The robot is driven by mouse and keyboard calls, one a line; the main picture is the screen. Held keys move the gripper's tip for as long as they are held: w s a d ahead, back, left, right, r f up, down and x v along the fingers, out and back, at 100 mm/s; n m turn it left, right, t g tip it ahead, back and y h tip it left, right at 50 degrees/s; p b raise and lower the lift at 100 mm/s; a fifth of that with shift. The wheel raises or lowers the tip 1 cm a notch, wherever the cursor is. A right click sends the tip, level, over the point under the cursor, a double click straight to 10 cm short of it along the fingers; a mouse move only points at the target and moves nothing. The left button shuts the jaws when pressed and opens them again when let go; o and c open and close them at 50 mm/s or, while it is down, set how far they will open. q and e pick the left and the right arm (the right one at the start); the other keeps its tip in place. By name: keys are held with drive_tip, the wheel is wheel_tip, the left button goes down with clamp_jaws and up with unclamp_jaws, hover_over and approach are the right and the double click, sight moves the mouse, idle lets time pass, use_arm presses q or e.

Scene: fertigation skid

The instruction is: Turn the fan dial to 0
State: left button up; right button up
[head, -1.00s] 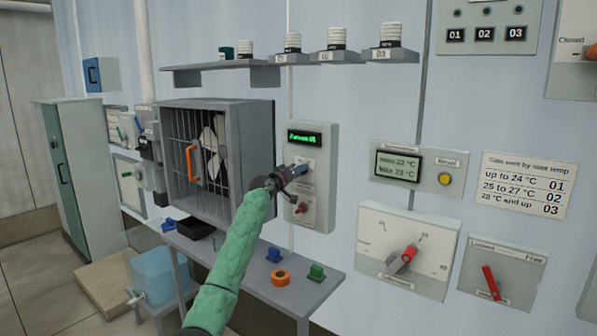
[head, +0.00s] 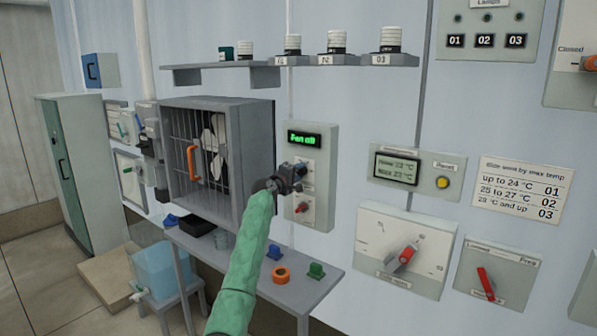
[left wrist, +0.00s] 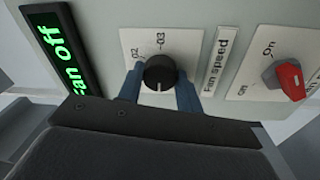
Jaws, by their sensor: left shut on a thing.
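The fan dial (left wrist: 159,70) is a black round knob on a white plate marked "Fan speed" in the left wrist view. The labels 02 and 03 show beside it; other marks are hidden behind my gripper. The white line on the knob points toward my gripper's body. My left gripper (head: 298,176) is shut on the dial, with a blue finger on either side of it. The green display (head: 304,139) above reads "Fan off", also in the left wrist view (left wrist: 63,49). My right gripper is not in view.
A red switch (left wrist: 288,76) marked "On" sits on the same panel (head: 322,200). The caged fan (head: 205,160) stands to the left. A bench (head: 318,291) below holds an orange ring (head: 281,275) and small blocks. More dials are on the right wall.

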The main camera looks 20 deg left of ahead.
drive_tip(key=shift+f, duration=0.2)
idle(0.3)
use_arm(q)
drive_tip(key=o, duration=1)
drive_tip(key=shift+s+a+f, duration=0.1)
drive_tip(key=shift+s+f, duration=0.05)
drive_tip(key=shift+s, duration=0.1)
drive_tip(key=shift+s+a+b, duration=0.15)
drive_tip(key=shift+s+b, duration=0.15)
drive_tip(key=shift+s, duration=0.05)
drive_tip(key=b+v, duration=0.2)
drive_tip(key=v, duration=0.4)
drive_tip(key=shift+s+a, duration=0.1)
drive_tip(key=shift+s, duration=0.15)
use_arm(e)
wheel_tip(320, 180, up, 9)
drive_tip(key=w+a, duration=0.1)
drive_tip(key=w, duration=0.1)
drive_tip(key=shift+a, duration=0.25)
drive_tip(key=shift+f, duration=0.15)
